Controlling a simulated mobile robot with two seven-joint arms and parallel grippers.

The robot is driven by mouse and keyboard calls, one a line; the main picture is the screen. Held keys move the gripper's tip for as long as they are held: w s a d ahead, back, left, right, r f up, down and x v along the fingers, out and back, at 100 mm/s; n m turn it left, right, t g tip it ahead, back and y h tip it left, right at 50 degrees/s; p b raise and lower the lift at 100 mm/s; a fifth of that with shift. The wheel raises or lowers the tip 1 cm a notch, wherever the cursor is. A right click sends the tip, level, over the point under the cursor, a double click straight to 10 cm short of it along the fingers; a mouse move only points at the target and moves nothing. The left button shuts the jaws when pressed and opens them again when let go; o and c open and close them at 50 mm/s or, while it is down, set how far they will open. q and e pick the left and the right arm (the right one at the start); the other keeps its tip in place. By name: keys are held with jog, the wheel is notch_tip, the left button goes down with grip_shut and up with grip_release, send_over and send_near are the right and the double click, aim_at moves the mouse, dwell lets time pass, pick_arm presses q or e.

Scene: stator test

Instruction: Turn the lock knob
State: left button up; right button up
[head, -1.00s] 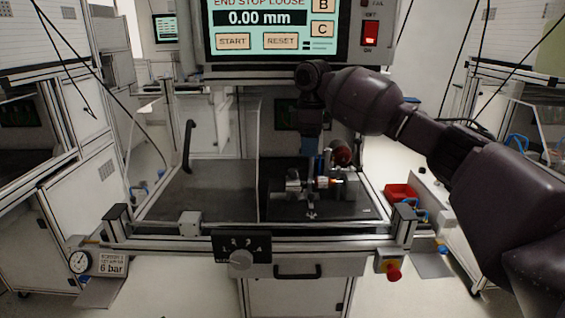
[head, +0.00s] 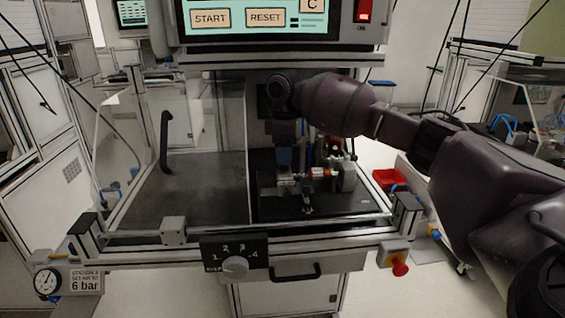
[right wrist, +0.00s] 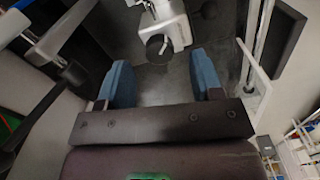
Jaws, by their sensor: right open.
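The metal fixture (head: 345,177) stands on the dark bed at the right side of the bench station. In the right wrist view it shows as a silver block (right wrist: 176,27) with a round black knob (right wrist: 156,46) on its near end; I cannot tell for sure that this is the lock knob. My right gripper (right wrist: 160,62) is open and empty, its blue fingers wide apart, with the black knob beyond and between the fingertips. In the head view the right gripper (head: 284,160) hangs over the left part of the fixture and hides some of it. My left gripper is not in view.
A numbered dial (head: 235,266) is on the station's front rail, with a red stop button (head: 400,268) to its right. A clear panel with a black handle (head: 166,142) stands left of the fixture. A screen (head: 262,20) hangs above. A red bin (head: 388,179) sits at the right.

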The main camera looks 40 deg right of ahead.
aim_at(285, 167)
jog(key=shift+f, duration=1.4)
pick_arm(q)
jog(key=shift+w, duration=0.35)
